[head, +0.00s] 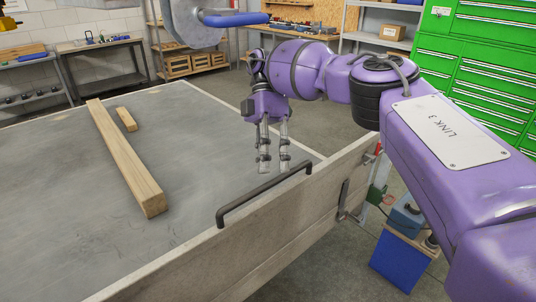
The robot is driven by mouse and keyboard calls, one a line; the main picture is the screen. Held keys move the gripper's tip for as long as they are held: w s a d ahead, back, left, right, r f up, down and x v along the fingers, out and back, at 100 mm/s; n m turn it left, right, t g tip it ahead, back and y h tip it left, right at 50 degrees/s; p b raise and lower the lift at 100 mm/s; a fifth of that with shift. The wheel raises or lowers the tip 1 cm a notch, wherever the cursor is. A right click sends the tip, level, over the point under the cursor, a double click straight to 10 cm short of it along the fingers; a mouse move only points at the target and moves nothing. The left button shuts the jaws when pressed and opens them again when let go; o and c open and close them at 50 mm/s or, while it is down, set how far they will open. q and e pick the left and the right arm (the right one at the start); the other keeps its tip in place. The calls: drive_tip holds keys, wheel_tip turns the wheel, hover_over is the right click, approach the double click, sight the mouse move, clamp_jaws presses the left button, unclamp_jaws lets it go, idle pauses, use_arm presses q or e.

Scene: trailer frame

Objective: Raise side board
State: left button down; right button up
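The side board (290,232) is a weathered wooden board along the near right edge of the grey trailer bed (70,215). Its face looks steep, and I cannot tell its exact angle. A black bar handle (262,194) runs along its upper edge. My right gripper (275,166) points down just behind the handle's far end, over the bed side. Its two fingers are apart with nothing between them. It looks clear of the handle, but the exact distance is hard to tell. My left gripper is not in view.
A long timber (125,157) and a short wood block (126,119) lie on the bed. A dark latch (343,197) sits on the board's right part. A blue box (402,262) stands on the floor at right. Green drawer cabinets (470,75) stand behind my arm.

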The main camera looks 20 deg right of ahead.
drive_tip(key=shift+r, duration=1.25)
